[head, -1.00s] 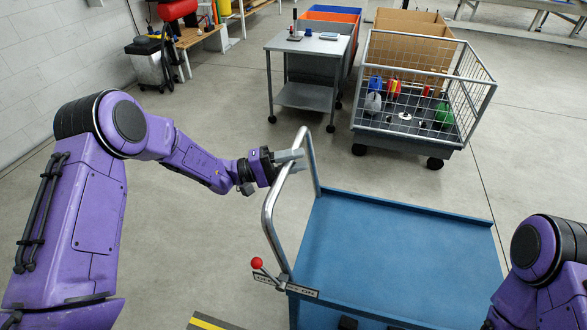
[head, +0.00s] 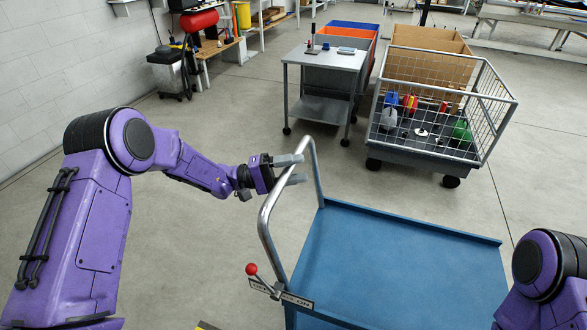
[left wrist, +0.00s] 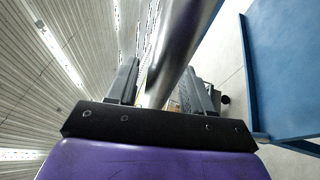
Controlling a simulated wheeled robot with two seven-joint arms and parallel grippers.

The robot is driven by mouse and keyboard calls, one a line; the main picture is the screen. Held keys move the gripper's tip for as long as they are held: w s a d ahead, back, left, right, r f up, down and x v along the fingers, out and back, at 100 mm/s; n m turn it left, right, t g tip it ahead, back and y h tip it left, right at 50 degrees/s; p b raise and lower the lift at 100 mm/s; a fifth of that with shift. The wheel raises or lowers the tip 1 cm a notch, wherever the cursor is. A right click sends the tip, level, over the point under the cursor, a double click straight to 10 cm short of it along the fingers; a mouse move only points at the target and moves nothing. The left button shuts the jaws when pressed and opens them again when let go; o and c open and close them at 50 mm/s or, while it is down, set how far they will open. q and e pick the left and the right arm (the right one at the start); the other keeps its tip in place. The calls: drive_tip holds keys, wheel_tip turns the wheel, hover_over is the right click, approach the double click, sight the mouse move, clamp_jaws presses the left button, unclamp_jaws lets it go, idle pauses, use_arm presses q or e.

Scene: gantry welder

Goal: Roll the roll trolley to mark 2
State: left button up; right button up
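The roll trolley has a flat blue deck (head: 400,265) with a low rim and a bent grey tube handle (head: 268,228) at its left end. A lever with a red knob (head: 251,269) stands by the handle's foot, above a plate lettered OFF and ON. My left gripper (head: 291,171) has its fingers on either side of the handle tube and looks shut on it. The left wrist view shows the tube (left wrist: 178,45) running between the fingers; actual contact is hard to see. My right arm shows at the lower right, but its gripper is out of frame. I cannot see mark 2.
A grey side table (head: 325,61) and a wire-sided cart (head: 425,153) holding coloured items stand beyond the trolley. Blue and orange bins (head: 362,43) are behind the table. A wall and workbench are at the left. The floor between the left arm and the table is open.

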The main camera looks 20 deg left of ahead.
use_arm(q)
drive_tip(key=b+v, duration=0.2)
drive_tip(key=v, duration=0.8)
drive_tip(key=shift+a, duration=0.25)
drive_tip(key=shift+s, duration=0.1)
